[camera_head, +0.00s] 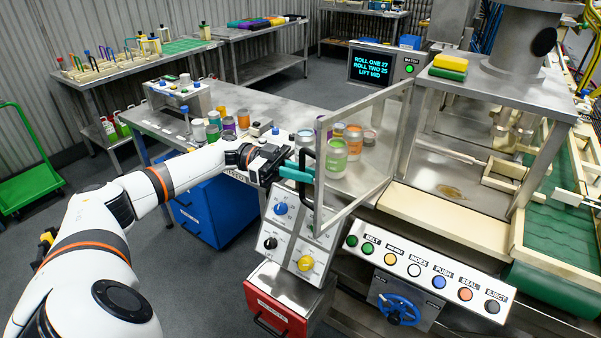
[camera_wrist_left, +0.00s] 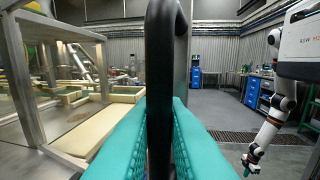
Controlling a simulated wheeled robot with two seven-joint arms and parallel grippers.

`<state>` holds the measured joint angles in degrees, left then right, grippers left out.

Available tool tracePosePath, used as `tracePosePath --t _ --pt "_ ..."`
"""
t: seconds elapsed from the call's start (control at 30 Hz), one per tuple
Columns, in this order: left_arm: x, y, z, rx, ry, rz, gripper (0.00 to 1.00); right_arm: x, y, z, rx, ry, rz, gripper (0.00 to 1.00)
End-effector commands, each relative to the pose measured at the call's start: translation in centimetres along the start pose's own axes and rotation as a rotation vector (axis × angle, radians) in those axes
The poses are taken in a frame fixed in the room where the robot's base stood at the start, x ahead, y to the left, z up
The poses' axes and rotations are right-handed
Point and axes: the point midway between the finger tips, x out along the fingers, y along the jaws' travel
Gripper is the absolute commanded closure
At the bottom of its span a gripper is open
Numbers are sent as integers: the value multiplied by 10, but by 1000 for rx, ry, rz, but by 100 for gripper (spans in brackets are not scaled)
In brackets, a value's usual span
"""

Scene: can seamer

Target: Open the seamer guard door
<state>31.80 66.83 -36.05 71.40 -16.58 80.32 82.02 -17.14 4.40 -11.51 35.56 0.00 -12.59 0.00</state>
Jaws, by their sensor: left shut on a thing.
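The seamer guard door (camera_head: 366,150) is a clear panel in a grey metal frame. In the head view it stands swung out to the left of the machine's post, and the bay beside it is uncovered at the front. Its black bar handle (camera_head: 307,165) is on the free edge. My left gripper (camera_head: 300,172) is shut on this handle; in the left wrist view the upright black handle (camera_wrist_left: 160,80) stands between the teal fingers. My right gripper (camera_wrist_left: 248,166) shows small in the left wrist view, its jaws too small to read.
Below the door are a knob panel (camera_head: 293,230), a red drawer (camera_head: 275,308) and a row of labelled buttons (camera_head: 428,270). Jars (camera_head: 337,155) show through the door. A bench (camera_head: 265,110) with jars lies behind. A blue cabinet (camera_head: 212,212) stands left.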

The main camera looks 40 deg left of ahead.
Motion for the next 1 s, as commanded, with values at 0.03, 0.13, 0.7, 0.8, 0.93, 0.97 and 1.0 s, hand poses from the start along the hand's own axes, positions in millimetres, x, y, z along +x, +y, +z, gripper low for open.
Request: tracePosePath --t 0.03,0.13,0.7,0.8,0.93,0.97,1.0 --pt "0 0 -3 -4 5 1 100 0 -1 0 0 0 -1 100" --pt "0 0 -3 -4 5 1 100 0 -2 0 0 0 -2 100" --pt "0 0 -1 -1 3 1 69 0 -4 -1 0 2 -6 100" --pt "-2 0 -1 0 2 2 69 1 -4 -1 0 2 -6 100" --pt "-13 1 -4 0 3 3 69 8 -4 -2 0 2 -5 100" --pt "-18 1 -4 1 4 4 69 11 -4 -2 0 2 -5 100" --pt "-26 1 -5 1 4 5 69 15 -4 -3 0 2 -5 100"
